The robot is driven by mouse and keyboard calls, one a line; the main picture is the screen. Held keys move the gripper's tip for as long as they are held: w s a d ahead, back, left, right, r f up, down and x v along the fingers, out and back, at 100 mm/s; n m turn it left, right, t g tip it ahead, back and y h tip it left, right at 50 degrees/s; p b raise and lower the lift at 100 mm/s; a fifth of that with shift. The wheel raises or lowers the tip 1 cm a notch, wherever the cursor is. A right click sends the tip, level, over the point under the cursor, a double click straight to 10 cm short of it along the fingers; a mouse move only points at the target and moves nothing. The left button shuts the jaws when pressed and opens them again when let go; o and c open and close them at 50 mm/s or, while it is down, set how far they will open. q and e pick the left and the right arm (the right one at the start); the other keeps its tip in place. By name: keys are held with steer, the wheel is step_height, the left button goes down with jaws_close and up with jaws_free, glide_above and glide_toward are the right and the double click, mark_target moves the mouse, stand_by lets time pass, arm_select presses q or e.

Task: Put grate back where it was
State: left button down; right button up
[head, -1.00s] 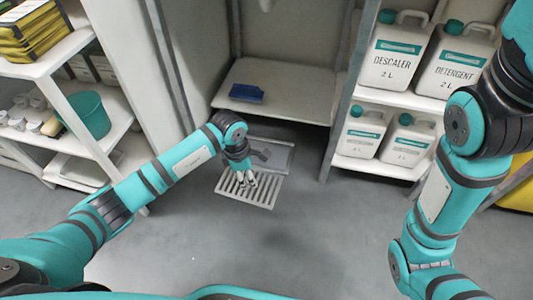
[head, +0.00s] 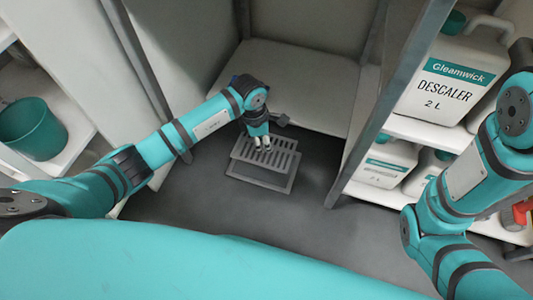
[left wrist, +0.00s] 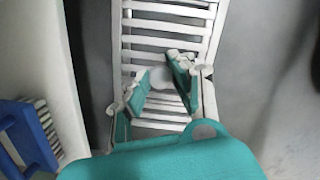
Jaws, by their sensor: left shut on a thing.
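The grate (head: 283,161) is a light grey slotted panel. In the head view it is held above a rectangular frame (head: 258,182) in the floor, whose front part shows below the grate's near edge. Whether the grate touches the frame I cannot tell.
A low pale shelf (head: 300,88) stands just behind the frame. A blue brush (left wrist: 30,135) shows in the left wrist view. A rack with a descaler jug (head: 440,90) stands right, and a green bucket (head: 32,128) left. The floor in front is clear.

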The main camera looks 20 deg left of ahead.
mark_target(264, 157)
arm_select(q)
step_height(264, 157, down, 9)
steer(key=b, duration=0.6)
steer(key=shift+s+r, duration=0.1)
steer(key=shift+r, duration=0.15)
steer(key=c, duration=1.6)
jaws_free()
steer(key=shift+f, duration=0.2)
steer(key=o, duration=0.5)
steer(key=r+p, duration=0.3)
steer(key=a+r+p, duration=0.1)
steer(key=r+p, duration=0.2)
steer(key=r, duration=0.1)
steer(key=r+p, duration=0.3)
steer(key=r, duration=0.1)
steer(key=shift+s+a+r, duration=0.25)
steer(key=shift+a, duration=0.05)
steer(key=shift+r+p, duration=0.35)
